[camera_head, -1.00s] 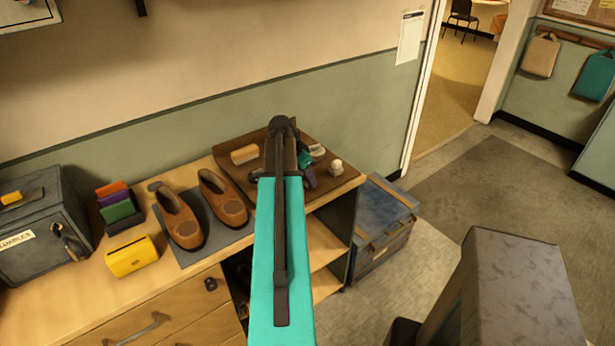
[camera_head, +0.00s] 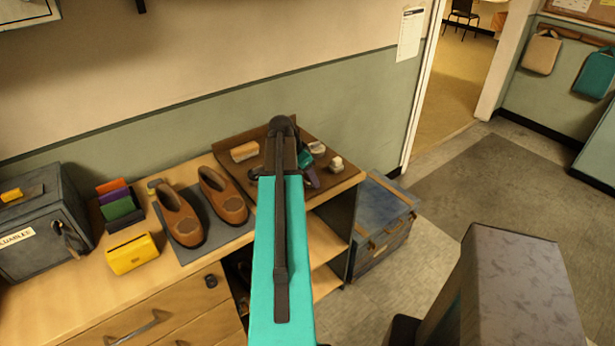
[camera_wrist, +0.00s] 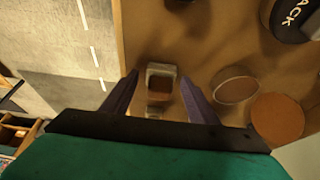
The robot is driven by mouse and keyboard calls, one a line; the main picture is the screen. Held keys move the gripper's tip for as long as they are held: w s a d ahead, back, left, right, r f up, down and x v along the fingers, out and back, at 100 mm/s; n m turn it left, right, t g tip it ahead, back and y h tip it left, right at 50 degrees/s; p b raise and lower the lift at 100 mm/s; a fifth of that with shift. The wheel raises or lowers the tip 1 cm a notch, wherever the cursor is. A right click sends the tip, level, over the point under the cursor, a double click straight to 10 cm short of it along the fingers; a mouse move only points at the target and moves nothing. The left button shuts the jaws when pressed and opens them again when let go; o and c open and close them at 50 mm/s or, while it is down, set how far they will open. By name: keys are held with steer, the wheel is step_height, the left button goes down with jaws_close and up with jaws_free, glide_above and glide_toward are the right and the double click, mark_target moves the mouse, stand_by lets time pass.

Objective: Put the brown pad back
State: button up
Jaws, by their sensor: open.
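A small block with pale sides and a dark brown face (camera_wrist: 161,76) stands near the edge of the brown tray (camera_wrist: 205,45) in the wrist view. It lies ahead of my gripper (camera_wrist: 157,82), between the lines of its two purple fingers, which are spread apart and hold nothing. A second small brown-topped piece (camera_wrist: 159,106) sits just below it. I cannot tell for certain which is the brown pad. In the head view my gripper (camera_head: 308,172) is over the right part of the tray (camera_head: 283,205), beside a pale block (camera_head: 336,163); my arm hides part of the tray.
A round brown disc (camera_wrist: 277,118), a clear-looking ring (camera_wrist: 235,88) and a tin marked black (camera_wrist: 293,20) lie on the tray. A brush (camera_head: 244,152), brown shoes (camera_head: 181,218), a yellow box (camera_head: 133,254) and a card rack (camera_head: 119,209) are left. A blue chest (camera_head: 381,220) stands right.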

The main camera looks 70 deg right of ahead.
steer(key=shift+r, duration=0.2)
steer(key=b+v, duration=0.3)
steer(key=v, duration=0.9)
steer(key=shift+a+f, duration=0.1)
steer(key=shift+f, duration=0.05)
stand_by(0.9)
